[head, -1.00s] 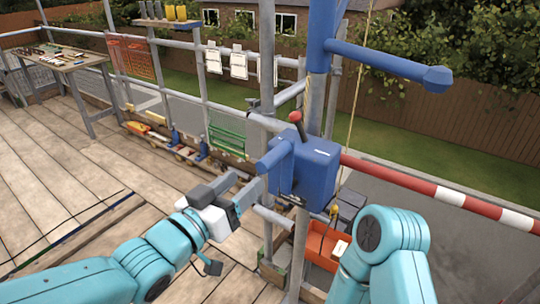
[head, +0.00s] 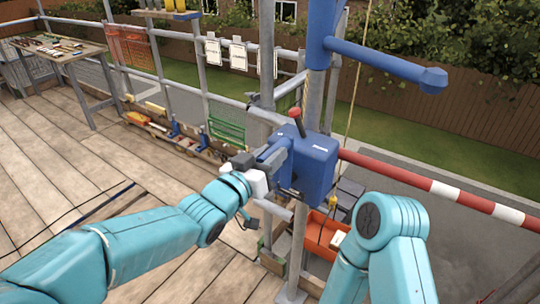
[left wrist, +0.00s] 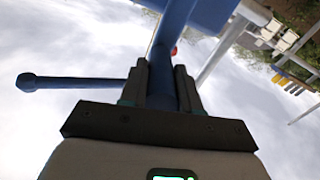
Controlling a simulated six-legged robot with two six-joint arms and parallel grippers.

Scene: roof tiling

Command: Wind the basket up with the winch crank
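The blue winch (head: 316,168) is fixed to an upright scaffold pole. A short lever with a red knob (head: 295,113) stands on its top. The blue crank handle juts from the winch's left side, mostly covered by my gripper in the head view. In the left wrist view the crank handle (left wrist: 166,35) runs between the fingers. My left gripper (head: 273,156) is on this handle, its fingers close against both sides. An orange basket (head: 313,240) with dark things in it is low behind the pole, partly hidden. My right arm shows, but its gripper does not.
A red-and-white rail (head: 410,181) runs right from the winch. A tool table (head: 55,48) stands far left. The planked deck at left is mostly clear.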

